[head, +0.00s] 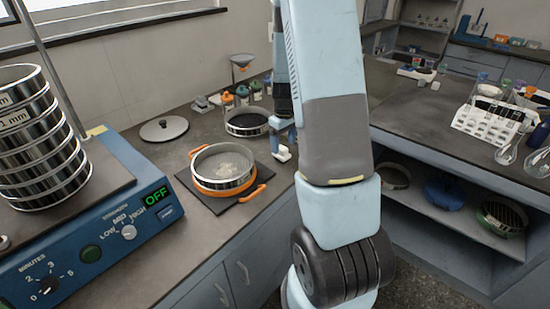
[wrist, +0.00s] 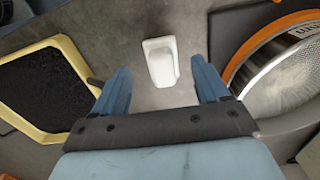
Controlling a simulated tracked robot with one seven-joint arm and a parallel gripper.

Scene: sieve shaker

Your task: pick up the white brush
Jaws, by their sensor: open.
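The white brush (wrist: 160,62) is a small, pale block-like piece lying on the grey bench top, just ahead of my gripper (wrist: 160,75) in the wrist view. It lies roughly between the lines of the two blue fingers, which are open and apart from it. In the head view the brush (head: 282,153) shows small below my gripper (head: 282,132), near the bench's right edge. Part of it may be hidden by my arm there. Nothing is held.
An orange-rimmed sieve pan (head: 223,167) stands left of the brush on a dark mat (head: 242,202). It is close to the right finger in the wrist view (wrist: 285,75). A yellow-framed black tray (wrist: 45,88) is on the left there. A dark round sieve (head: 247,122) stands behind.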

